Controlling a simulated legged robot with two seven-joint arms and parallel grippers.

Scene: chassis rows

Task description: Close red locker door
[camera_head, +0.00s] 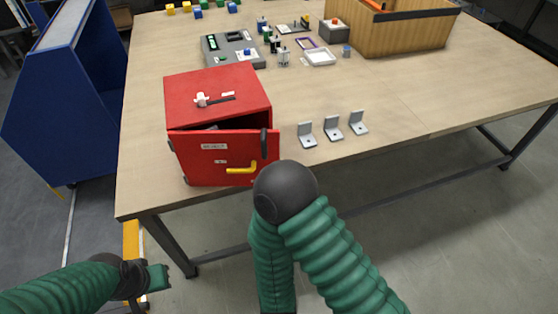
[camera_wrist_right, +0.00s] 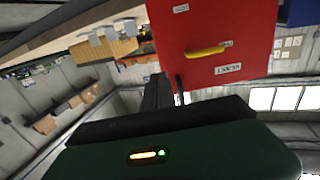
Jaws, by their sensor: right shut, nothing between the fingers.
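The red locker (camera_head: 215,90) stands at the table's near left edge. Its red door (camera_head: 200,165) faces me and is ajar, with a dark gap along its top edge. The yellow handle (camera_head: 241,170) is on the door's right half. The door also shows upside down in the right wrist view (camera_wrist_right: 265,30), with its handle (camera_wrist_right: 205,51). My right gripper (camera_head: 264,142) is shut and empty at the door's upper right edge; I cannot tell if it touches. Its dark fingers also show in the wrist view (camera_wrist_right: 179,90). My left gripper (camera_head: 160,277) is low at the left, away from the locker; its jaw opening is unclear.
Three grey brackets (camera_head: 333,127) lie right of the locker. A grey device (camera_head: 232,48) and small parts sit behind it. A wooden crate (camera_head: 415,30) stands at the back right. A blue cabinet (camera_head: 60,90) is left of the table (camera_head: 440,100). The table's right side is clear.

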